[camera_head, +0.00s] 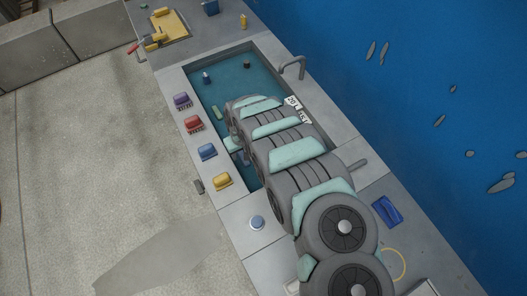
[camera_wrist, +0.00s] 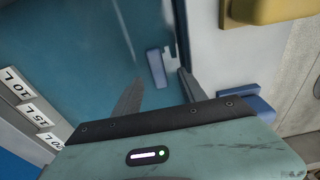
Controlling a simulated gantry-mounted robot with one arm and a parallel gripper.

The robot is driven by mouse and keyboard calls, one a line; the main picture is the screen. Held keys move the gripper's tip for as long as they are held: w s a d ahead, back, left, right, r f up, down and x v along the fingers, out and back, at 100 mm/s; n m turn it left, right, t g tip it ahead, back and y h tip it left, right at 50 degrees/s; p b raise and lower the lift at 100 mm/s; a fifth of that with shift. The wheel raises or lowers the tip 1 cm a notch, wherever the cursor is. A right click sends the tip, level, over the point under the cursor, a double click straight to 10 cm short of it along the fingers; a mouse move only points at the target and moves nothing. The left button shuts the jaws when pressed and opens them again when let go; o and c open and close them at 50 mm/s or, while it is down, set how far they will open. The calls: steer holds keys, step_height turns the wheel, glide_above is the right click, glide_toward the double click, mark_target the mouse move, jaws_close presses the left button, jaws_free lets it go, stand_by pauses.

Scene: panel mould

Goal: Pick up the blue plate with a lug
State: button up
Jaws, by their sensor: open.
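A small blue plate (camera_wrist: 157,68) with a narrower end like a lug shows in the wrist view, inside the teal basin near its wall. My gripper (camera_wrist: 160,78) is open. Its two grey fingers point toward the plate, one on each side of it in the picture. The plate appears beyond the fingertips; I cannot tell the exact gap or any contact. In the head view my arm covers much of the basin, and a bluish bit (camera_head: 244,157) shows beside it.
The teal basin (camera_head: 205,92) has purple (camera_head: 181,100), red (camera_head: 193,123), blue (camera_head: 207,152) and yellow (camera_head: 222,181) blocks along its left rim. A dark blue piece (camera_head: 387,210) lies on the right counter. A tap (camera_head: 293,67) stands at the right rim.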

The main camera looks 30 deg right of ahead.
steer(key=shift+f, duration=0.6)
steer(key=shift+w+d+f, duration=0.1)
steer(key=shift+w+f, duration=0.1)
steer(key=shift+f, duration=0.15)
steer(key=shift+w+f+b, duration=0.1)
steer(key=shift+f+b, duration=0.3)
steer(key=shift+f, duration=1.8)
steer(key=shift+d, duration=0.1)
steer(key=shift+c, duration=0.2)
jaws_close()
